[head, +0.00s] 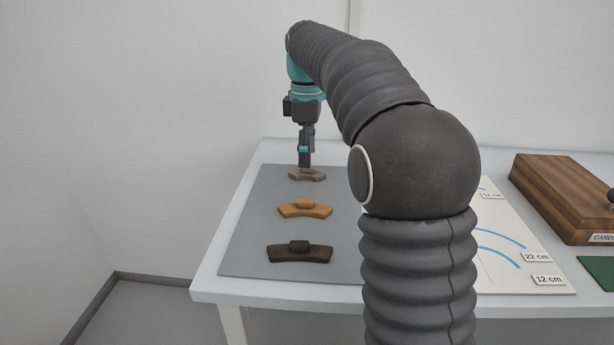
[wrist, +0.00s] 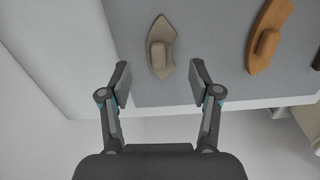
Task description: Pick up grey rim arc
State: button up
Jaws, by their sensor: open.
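The grey rim arc (head: 309,177) is a grey-brown curved sherd with a raised grip block on top. It lies at the far end of the grey mat (head: 252,226). My gripper (head: 305,164) points down at it, with its tips close to the block; the gap in height cannot be told. In the wrist view the arc (wrist: 161,36) lies ahead of my gripper (wrist: 160,72), centred between the spread fingers. The fingers are open and hold nothing.
An orange sherd (head: 305,210) and a dark brown sherd (head: 300,254) lie nearer on the mat. A white sheet with blue arcs (head: 505,270) and a wooden box (head: 560,198) are to the right. My arm hides the table's middle.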

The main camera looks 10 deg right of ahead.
aim_at(307, 173)
jog(key=shift+f, duration=1.75)
grip_shut()
jog(key=shift+r, duration=0.15)
